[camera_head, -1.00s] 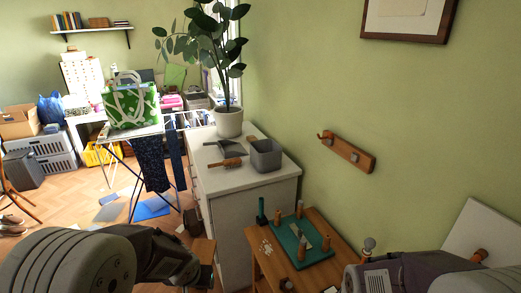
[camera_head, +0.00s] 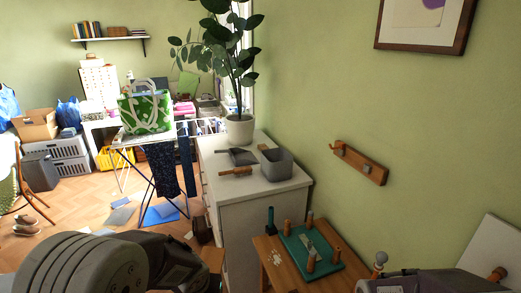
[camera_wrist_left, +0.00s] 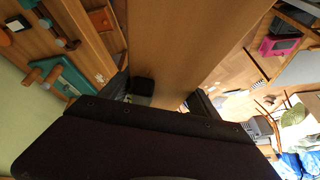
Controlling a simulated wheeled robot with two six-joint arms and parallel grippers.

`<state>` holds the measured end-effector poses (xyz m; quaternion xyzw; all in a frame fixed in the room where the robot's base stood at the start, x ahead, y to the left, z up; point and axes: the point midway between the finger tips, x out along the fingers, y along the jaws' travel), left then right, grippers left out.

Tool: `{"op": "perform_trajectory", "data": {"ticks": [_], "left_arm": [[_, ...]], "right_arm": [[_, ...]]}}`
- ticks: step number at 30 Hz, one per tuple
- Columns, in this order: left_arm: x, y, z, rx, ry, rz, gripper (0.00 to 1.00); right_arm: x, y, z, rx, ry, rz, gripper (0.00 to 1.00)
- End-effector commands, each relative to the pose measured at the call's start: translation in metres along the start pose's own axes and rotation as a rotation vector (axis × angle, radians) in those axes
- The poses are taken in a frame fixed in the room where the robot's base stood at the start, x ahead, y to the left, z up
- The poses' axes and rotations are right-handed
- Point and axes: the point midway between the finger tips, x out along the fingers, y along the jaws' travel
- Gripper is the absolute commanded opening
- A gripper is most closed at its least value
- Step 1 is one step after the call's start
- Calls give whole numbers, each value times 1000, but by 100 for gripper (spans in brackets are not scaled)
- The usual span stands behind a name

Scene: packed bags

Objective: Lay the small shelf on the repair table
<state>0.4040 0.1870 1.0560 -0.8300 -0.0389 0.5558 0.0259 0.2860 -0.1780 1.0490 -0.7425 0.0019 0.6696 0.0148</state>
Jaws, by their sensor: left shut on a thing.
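The small shelf appears to be the plain wooden board (camera_wrist_left: 190,40) running through the middle of the left wrist view. My left gripper (camera_wrist_left: 167,95) is shut on its near end; the dark gripper body hides the grip itself. In the head view a sliver of the board (camera_head: 214,257) shows beside my left wrist. The repair table (camera_head: 268,262) is the low wooden table at bottom centre, right of the board. It also shows at the left of the wrist view (camera_wrist_left: 88,45). My right arm is at the lower right of the head view, its gripper out of sight.
A hook rail (camera_head: 360,163) is on the wall. Table wood left of the tray is mostly bare.

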Motion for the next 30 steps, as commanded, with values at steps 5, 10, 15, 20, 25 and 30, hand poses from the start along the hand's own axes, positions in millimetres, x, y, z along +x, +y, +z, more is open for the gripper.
{"op": "perform_trajectory", "data": {"ticks": [5, 10, 15, 20, 25, 30], "left_arm": [[0, 1, 0, 3, 1, 2, 20], [-5, 27, 4, 123, 12, 52, 20], [-14, 76, 13, 350, 34, 148, 20], [-19, 109, 18, 509, 49, 213, 20], [-23, 130, 22, 612, 57, 255, 20], [-24, 136, 23, 646, 60, 268, 20]], "right_arm": [[0, 0, 0, 0, 0, 0, 36], [0, 0, 0, 0, 0, 0, 36], [0, 0, 0, 0, 0, 0, 36], [0, 0, 0, 0, 0, 0, 36], [0, 0, 0, 0, 0, 0, 36], [0, 0, 0, 0, 0, 0, 39]]}}
